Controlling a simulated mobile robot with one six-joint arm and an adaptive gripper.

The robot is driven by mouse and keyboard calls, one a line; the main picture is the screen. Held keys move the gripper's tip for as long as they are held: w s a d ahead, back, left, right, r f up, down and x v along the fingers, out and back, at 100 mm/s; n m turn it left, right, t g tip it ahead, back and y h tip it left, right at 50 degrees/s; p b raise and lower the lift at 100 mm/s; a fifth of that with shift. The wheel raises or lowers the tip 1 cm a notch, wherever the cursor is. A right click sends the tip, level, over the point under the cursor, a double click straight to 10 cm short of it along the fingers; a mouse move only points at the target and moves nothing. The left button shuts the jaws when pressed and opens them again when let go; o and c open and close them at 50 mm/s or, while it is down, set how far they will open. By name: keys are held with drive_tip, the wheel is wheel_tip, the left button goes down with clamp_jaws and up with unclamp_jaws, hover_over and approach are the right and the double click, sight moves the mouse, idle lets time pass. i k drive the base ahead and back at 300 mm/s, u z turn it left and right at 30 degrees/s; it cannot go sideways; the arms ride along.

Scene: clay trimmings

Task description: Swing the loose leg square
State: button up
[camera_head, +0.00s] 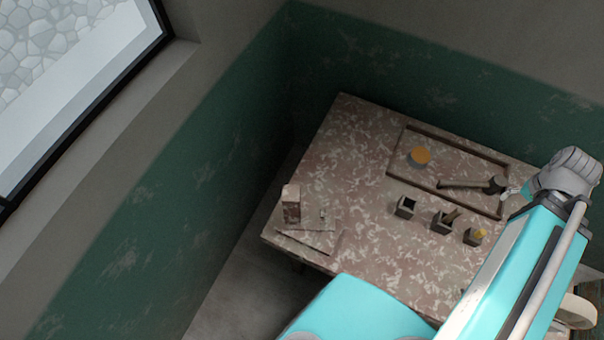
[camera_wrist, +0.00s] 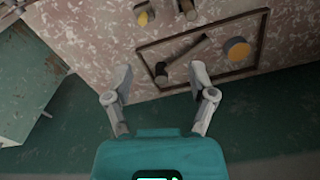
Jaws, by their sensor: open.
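Near the left front corner of the table, in the head view, thin flat strips (camera_head: 306,243) lie at an angle to each other, one reaching toward the front edge. They look like a two-legged piece, but I cannot tell which leg is loose or how they join. A small upright peg (camera_head: 323,214) stands just behind them. My gripper (camera_wrist: 160,74) is open and empty in the wrist view, its fingers spread over the far right of the table, well away from the strips. The strips are outside the wrist view.
A framed tray (camera_head: 447,140) at the back holds a hammer (camera_head: 470,185) and an orange disc (camera_head: 421,156). Several small square cups (camera_head: 405,207) stand in front of it. The table's (camera_head: 345,190) middle left is clear.

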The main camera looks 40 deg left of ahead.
sight(297, 218)
drive_tip(key=u, duration=1.95)
drive_tip(key=k, duration=1.05)
drive_tip(key=u, duration=0.15)
